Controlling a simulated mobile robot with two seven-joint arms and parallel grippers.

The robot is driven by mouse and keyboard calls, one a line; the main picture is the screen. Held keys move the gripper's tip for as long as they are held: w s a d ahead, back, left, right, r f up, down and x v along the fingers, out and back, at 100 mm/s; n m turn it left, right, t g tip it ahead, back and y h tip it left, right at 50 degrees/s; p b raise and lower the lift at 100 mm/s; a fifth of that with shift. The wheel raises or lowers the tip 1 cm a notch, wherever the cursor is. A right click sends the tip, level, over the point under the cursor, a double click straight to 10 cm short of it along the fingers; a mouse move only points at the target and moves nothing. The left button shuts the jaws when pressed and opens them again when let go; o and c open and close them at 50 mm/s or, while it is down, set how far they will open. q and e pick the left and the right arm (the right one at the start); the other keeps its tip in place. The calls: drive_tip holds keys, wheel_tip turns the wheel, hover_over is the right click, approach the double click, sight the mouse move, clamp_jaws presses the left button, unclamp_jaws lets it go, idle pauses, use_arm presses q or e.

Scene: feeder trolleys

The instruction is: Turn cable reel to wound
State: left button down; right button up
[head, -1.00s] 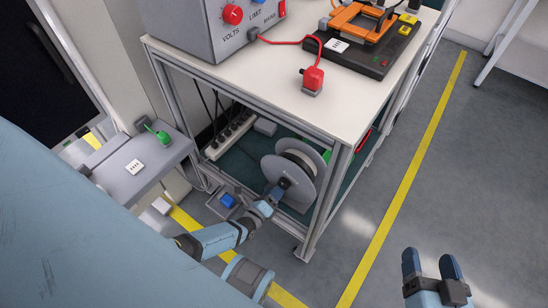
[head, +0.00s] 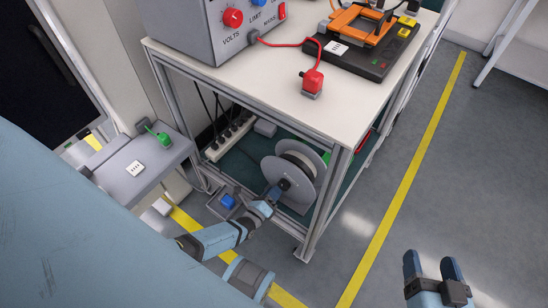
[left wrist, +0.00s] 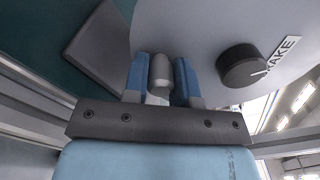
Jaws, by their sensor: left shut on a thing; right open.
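The cable reel (head: 307,163) is a grey drum with round flanges on the lower shelf of the trolley. My left gripper (head: 279,187) reaches it from the left, at its front flange. In the left wrist view my left gripper (left wrist: 160,85) is shut on a grey cylindrical crank handle (left wrist: 160,68) that stands out from the flange (left wrist: 205,30). A dark round knob (left wrist: 247,72) with the label "BRAKE", partly cut off, is on the flange to the right. My right gripper (head: 432,268) is open and empty over the floor at lower right.
The trolley's worktop (head: 270,95) above the reel holds a power supply (head: 215,30), a red plug (head: 312,80) and a black fixture (head: 360,50). A white socket strip (head: 230,138) lies behind the reel. A frame post (head: 325,200) stands just right of it.

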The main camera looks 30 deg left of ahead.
sight(270, 179)
use_arm(q)
drive_tip(key=shift+a+r+m, duration=0.2)
drive_tip(key=shift+r+m, duration=0.05)
drive_tip(key=shift+m, duration=0.05)
drive_tip(key=shift+w+a+r+m+p, duration=0.1)
drive_tip(key=shift+a+r+m+p, duration=0.15)
drive_tip(key=shift+m+p, duration=0.3)
drive_tip(key=shift+a+r+m+p, duration=0.15)
drive_tip(key=shift+a+m+p, duration=0.25)
drive_tip(key=shift+m, duration=0.15)
drive_tip(key=shift+a+r+m, duration=0.1)
drive_tip(key=shift+r+m, duration=0.05)
drive_tip(key=shift+m, duration=0.15)
drive_tip(key=shift+a+r+m+p, duration=0.3)
drive_tip(key=shift+a+m, duration=0.05)
drive_tip(key=shift+m, duration=0.35)
drive_tip(key=shift+a+r+m+p, duration=0.3)
drive_tip(key=shift+m, duration=0.4)
use_arm(e)
drive_tip(key=shift+s+d+f+g+h, duration=0.25)
drive_tip(key=shift+s+d+f+g, duration=0.15)
drive_tip(key=shift+f, duration=0.4)
drive_tip(key=shift+s+d+f+g+h, duration=0.35)
drive_tip(key=shift+f+g, duration=0.1)
drive_tip(key=shift+f, duration=0.3)
drive_tip(key=shift+s+d+f+g+h, duration=0.2)
drive_tip(key=shift+s+d+f+g, duration=0.2)
drive_tip(key=shift+f, duration=0.4)
